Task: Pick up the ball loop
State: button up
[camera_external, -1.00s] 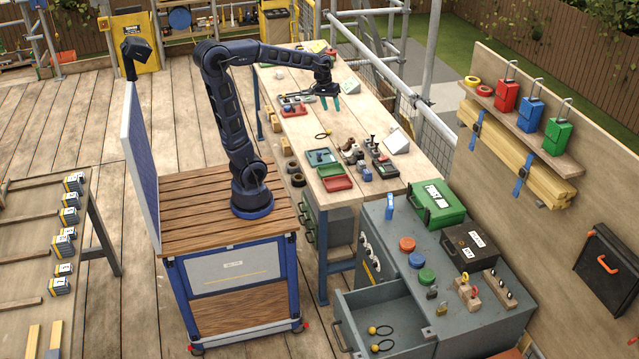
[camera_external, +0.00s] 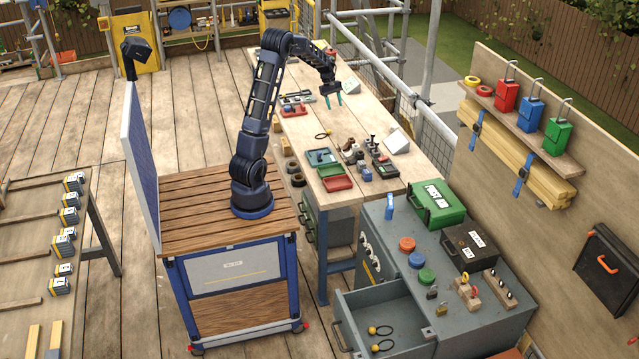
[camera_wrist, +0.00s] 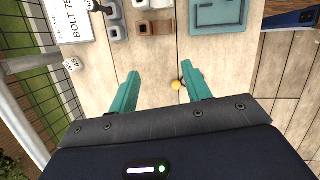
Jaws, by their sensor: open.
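A ball loop (camera_external: 323,135), a thin dark loop with a small yellow ball, lies on the long wooden table. In the wrist view its yellow ball (camera_wrist: 177,85) shows beside the right finger, and that finger hides part of the loop. Two more ball loops, one farther back (camera_external: 380,331) and one nearer (camera_external: 384,347), lie in the open grey drawer. My gripper (camera_external: 334,101) is open and empty, its teal fingers pointing down above the table, behind the table's ball loop. Its spread fingers also show in the wrist view (camera_wrist: 160,72).
Several small tools and blocks (camera_external: 352,149) stand to the right of the loop. A red tool tray (camera_external: 294,108) lies behind it. The planks around the loop are clear.

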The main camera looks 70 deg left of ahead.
jog(key=s+a+f+n+h, duration=0.15)
jog(key=a+f+n, duration=0.25)
jog(key=a+f, duration=0.8)
send_over(329, 130)
jog(key=s+a, duration=0.2)
jog(key=shift+y, duration=0.25)
jog(key=f, duration=0.4)
jog(key=shift+w+f, duration=0.25)
jog(key=shift+f, duration=0.1)
jog(key=shift+a+x, duration=0.15)
jog(key=shift+x, duration=1.1)
jog(key=shift+a+x, duration=0.15)
jog(key=shift+x, duration=1.1)
jog(key=shift+f, duration=0.1)
jog(key=c, duration=1)
